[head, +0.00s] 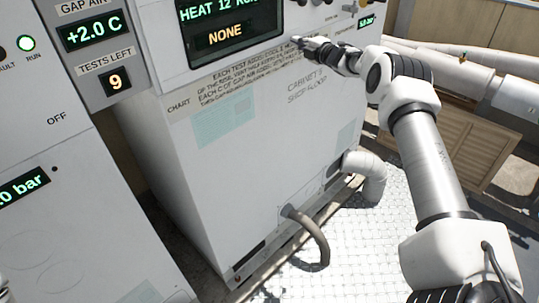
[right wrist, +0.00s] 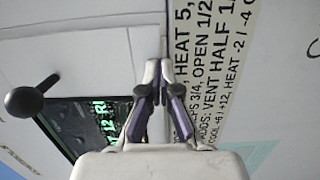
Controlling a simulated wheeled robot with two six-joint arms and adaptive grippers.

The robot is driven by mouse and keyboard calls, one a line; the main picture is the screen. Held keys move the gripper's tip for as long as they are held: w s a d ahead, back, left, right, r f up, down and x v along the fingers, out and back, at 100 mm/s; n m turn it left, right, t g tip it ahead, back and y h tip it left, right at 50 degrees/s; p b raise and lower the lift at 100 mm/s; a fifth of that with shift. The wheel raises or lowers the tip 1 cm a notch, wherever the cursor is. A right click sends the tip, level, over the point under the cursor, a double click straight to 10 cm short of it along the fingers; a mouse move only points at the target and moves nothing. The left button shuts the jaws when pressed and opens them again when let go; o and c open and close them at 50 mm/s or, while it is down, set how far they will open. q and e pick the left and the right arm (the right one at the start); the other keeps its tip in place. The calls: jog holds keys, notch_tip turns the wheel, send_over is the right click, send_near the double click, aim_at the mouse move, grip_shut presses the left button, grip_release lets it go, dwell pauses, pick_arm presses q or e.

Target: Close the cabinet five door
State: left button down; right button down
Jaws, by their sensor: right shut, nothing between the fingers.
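Cabinet five (head: 270,130) is the white unit in the middle of the head view, with faint lettering that seems to read "CABINET 5" on its front. Its upper panel has a dark display (head: 232,35) reading "NONE". I cannot tell how far its door stands open. My right gripper (head: 304,43) is at the upper front of the cabinet, just right of the display. In the right wrist view the gripper (right wrist: 160,70) is shut and empty, its tips at or close to a panel edge beside the printed strip (right wrist: 210,70); contact is unclear.
A black knob (right wrist: 25,100) sticks out left of the gripper in the wrist view. Another white cabinet (head: 70,210) stands at left. A grey hose (head: 318,245) and white pipe elbow (head: 370,175) leave the cabinet's lower front. Metal tread floor (head: 370,245) lies in front.

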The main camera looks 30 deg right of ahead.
jog(key=shift+a+r+y, duration=0.25)
jog(key=shift+a+y, duration=0.15)
jog(key=shift+a, duration=0.75)
jog(key=shift+a+r+n, duration=0.15)
jog(key=shift+a+n, duration=0.05)
jog(key=shift+n, duration=0.1)
jog(key=shift+r, duration=0.1)
pick_arm(q)
jog(key=shift+s+a, duration=0.65)
jog(key=shift+a, duration=0.05)
jog(key=shift+d, duration=0.1)
pick_arm(e)
jog(key=shift+d+r, duration=0.15)
jog(key=shift+d, duration=0.1)
jog(key=shift+r, duration=0.2)
